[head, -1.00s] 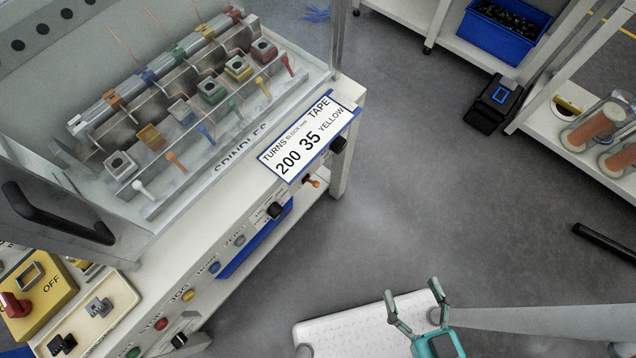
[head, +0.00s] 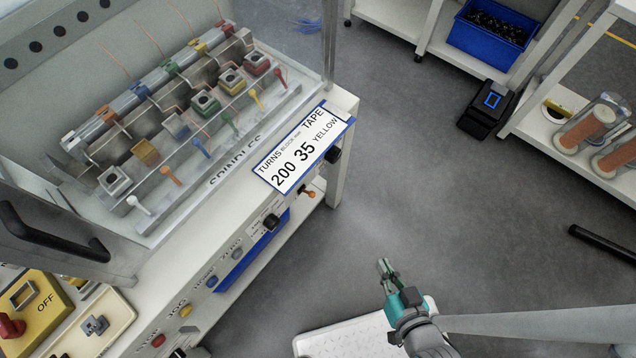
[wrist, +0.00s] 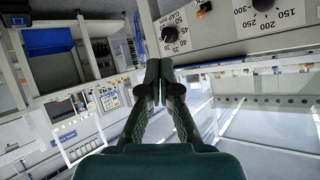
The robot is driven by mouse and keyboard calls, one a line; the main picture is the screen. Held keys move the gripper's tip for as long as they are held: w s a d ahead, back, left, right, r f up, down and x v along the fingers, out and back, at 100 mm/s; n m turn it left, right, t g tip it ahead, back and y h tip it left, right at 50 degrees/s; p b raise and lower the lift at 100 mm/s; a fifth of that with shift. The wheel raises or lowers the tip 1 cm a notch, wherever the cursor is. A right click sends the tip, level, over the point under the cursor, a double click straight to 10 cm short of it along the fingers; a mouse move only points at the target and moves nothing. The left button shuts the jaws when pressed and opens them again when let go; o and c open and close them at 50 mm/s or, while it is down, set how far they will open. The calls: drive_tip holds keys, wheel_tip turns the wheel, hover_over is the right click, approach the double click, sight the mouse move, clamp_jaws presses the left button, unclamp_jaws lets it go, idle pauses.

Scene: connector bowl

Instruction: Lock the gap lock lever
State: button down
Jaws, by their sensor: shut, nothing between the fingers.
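A small orange lever (head: 308,192) sticks out of the winding machine's front panel, below the right end of the label. It looks to be the gap lock lever. Whether the lever is locked cannot be told. My gripper (head: 384,267) is shut and empty over the floor, to the lower right of the lever and apart from it. Its closed fingertips (wrist: 159,72) point toward the panel in the wrist view.
The machine's front panel carries another black knob (head: 271,221) and several buttons. A label plate (head: 303,149) juts above the lever. A clear-walled spindle bay is behind it. A white surface (head: 345,338) lies below my gripper. The grey floor between is clear.

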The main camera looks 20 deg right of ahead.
drive_tip(key=w+a+f+m+g+y, duration=0.1)
drive_tip(key=w+f+g, duration=0.1)
drive_tip(key=w+f, duration=0.4)
drive_tip(key=g+y, duration=0.5)
approach(308, 192)
drive_tip(key=d+r, duration=0.2)
drive_tip(key=d, duration=0.1)
drive_tip(key=shift+w+d+r+n+g, duration=0.1)
drive_tip(key=shift+w+r+n+g, duration=0.2)
drive_tip(key=shift+w+r+g, duration=0.3)
drive_tip(key=shift+s, duration=0.1)
drive_tip(key=x, duration=1)
